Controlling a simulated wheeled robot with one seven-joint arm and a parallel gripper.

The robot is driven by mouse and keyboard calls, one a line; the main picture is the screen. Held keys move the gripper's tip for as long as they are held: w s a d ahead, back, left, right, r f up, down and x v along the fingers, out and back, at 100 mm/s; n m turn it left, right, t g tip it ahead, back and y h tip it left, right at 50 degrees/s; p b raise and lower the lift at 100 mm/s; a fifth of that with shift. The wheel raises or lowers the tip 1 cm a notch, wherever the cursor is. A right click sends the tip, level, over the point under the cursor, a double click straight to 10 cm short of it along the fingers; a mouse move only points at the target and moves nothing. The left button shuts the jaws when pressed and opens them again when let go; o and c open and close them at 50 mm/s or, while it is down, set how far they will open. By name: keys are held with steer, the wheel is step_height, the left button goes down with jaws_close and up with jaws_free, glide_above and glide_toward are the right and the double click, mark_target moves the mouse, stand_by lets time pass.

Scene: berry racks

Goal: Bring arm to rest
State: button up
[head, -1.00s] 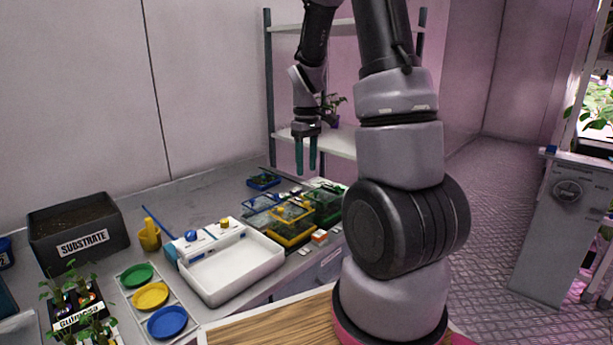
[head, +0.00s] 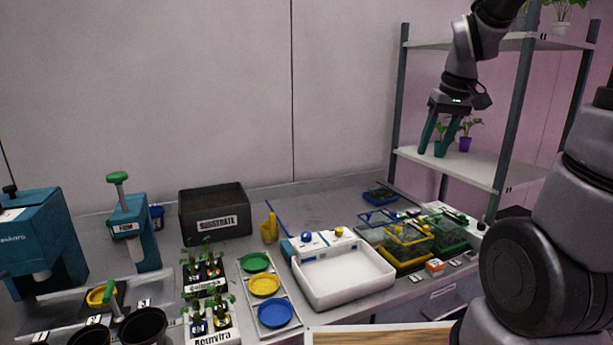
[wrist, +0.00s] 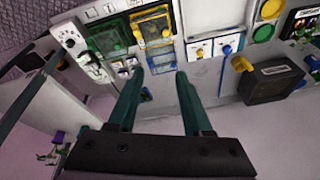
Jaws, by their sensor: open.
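My gripper (head: 441,137) is open and empty, with two teal fingers pointing down. In the head view it hangs in the air at the upper right, in front of the rack shelf. In the wrist view my gripper (wrist: 158,105) has its fingers apart with nothing between them. The bench with its boxes and trays lies beyond the fingertips there. In the head view a thick grey and black link of my arm fills the right edge.
A shelf rack (head: 520,110) with potted plants stands at the right, close to the arm. The bench holds a white tray (head: 372,302), clear boxes (head: 400,250), a substrate box (head: 186,222), coloured dishes (head: 264,284) and seedling holders (head: 213,336). The air above the bench's left half is free.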

steer(key=s+a+r+m+t+y, duration=0.1)
steer(key=s+a+r+m+t, duration=0.3)
steer(key=s+r, duration=0.4)
steer(key=s, duration=0.4)
steer(key=shift+a+r+m, duration=0.25)
steer(key=shift+a+m, duration=0.1)
steer(key=shift+m, duration=0.05)
stand_by(1.9)
